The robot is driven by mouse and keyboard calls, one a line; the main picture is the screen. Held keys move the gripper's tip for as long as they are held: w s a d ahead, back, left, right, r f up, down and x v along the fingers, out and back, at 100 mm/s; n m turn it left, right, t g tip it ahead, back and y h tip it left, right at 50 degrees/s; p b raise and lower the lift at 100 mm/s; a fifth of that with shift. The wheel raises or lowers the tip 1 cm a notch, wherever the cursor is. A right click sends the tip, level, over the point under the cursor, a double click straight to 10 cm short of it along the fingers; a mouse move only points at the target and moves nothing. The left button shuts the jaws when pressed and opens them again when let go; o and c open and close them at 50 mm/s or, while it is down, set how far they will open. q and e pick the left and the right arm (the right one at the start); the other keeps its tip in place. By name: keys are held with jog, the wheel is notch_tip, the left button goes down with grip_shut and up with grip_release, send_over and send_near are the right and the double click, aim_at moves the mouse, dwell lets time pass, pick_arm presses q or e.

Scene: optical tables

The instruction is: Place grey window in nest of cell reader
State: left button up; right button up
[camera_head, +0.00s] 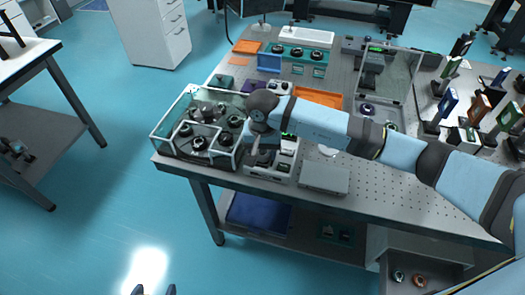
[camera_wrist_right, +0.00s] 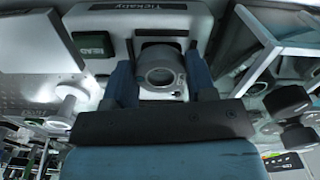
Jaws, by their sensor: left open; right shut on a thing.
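The grey window (camera_wrist_right: 160,76), a round grey ring-shaped piece, sits between the two fingers of my right gripper (camera_wrist_right: 160,85), which is shut on it. In the right wrist view it is directly in front of the cell reader (camera_wrist_right: 105,18), a pale housing with a dark label and a green READ mark. The nest is largely hidden behind the window, and I cannot tell whether they touch. In the head view the cell reader (camera_head: 283,171) stands at the table's front edge under my right wrist. My left gripper (camera_head: 154,290) is open and empty at the bottom edge, away from the table.
A clear-walled case (camera_head: 165,152) with several dark round knobs or mounts stands close left of the reader. A flat grey box (camera_head: 325,178) lies to its right. An orange tray (camera_head: 318,97) and other instruments stand behind. The perforated tabletop (camera_head: 400,190) has free room at front right.

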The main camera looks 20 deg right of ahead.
jog(key=shift+f, duration=0.35)
